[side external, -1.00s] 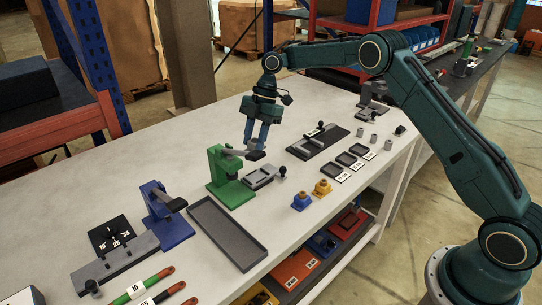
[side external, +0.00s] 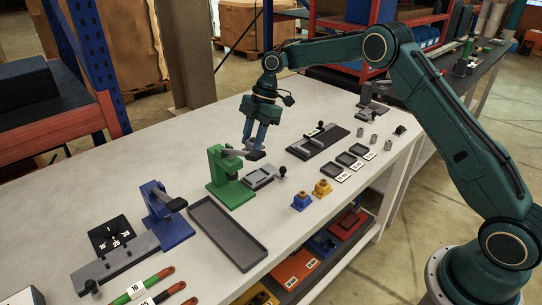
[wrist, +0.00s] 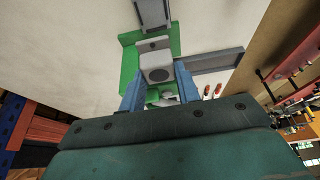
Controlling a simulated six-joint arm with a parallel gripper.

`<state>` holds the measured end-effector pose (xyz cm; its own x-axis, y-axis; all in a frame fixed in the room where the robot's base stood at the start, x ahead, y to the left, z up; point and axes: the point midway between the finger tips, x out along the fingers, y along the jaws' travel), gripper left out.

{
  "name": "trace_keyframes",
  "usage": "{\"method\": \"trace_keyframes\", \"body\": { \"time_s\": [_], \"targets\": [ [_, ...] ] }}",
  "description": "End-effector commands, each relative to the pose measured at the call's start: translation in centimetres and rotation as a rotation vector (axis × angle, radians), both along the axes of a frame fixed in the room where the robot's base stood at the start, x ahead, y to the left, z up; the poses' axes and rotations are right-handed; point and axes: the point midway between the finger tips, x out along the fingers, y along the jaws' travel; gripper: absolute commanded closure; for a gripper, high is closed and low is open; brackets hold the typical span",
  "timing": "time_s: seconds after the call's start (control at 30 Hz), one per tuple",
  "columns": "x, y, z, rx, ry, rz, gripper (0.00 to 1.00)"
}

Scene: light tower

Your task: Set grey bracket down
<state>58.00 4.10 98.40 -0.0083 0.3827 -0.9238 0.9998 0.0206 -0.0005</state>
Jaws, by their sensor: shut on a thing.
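My gripper (side external: 254,147) points down beside the green press (side external: 229,178), above the white bench. In the wrist view its two blue fingers (wrist: 159,80) are shut on a light grey piece with a dark round hole, which I take as the grey bracket (wrist: 153,58). In the side view the held piece is small and overlaps the press's lever and dark knob, so its lower outline is unclear. I cannot tell whether it touches anything beneath. A small grey clamp fixture (side external: 260,180) stands on the bench just right of the press.
A long empty grey tray (side external: 228,234) lies in front of the press. A blue press (side external: 166,216) stands to the left.

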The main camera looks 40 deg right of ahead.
Motion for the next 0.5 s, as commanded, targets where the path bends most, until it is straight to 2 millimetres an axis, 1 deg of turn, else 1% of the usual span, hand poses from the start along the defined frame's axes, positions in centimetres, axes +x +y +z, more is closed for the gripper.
{"method": "trace_keyframes", "body": {
  "time_s": [0.2,0.5],
  "targets": [
    [-0.2,1.0,0.3,0.000,-0.001,-0.203,1.00],
    [-0.9,1.3,0.3,0.000,-0.002,-0.546,1.00]
  ]
}}
